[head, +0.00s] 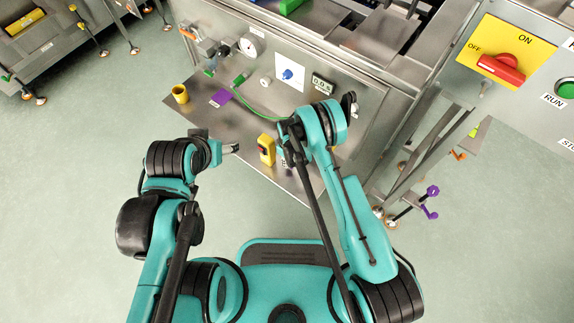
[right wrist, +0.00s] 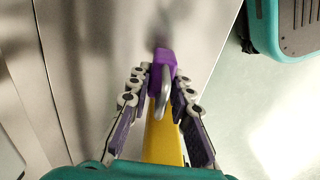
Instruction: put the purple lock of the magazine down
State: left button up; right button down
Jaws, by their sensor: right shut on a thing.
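The purple lock (right wrist: 162,60) with its metal shackle is between the fingertips of my right gripper (right wrist: 161,88) in the right wrist view. The gripper is shut on it, over a grey metal surface; whether the lock touches that surface is unclear. In the head view the right gripper and lock are mostly hidden behind my right arm, near the panel's right end. My left gripper (head: 232,148) hangs left of the yellow handset, apart from it; I cannot tell whether its jaws are open. I cannot pick out the magazine.
The panel behind has a gauge (head: 248,46), a blue knob (head: 287,74) and a counter (head: 323,84). A switch box (head: 490,62) stands right.

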notch_tip(320, 180, down, 4)
jog(key=shift+f+b, duration=0.1)
jog(key=shift+b, duration=0.9)
jog(key=c, duration=1.4)
grip_release()
jog(key=shift+o, duration=0.2)
jog(key=shift+r, duration=0.2)
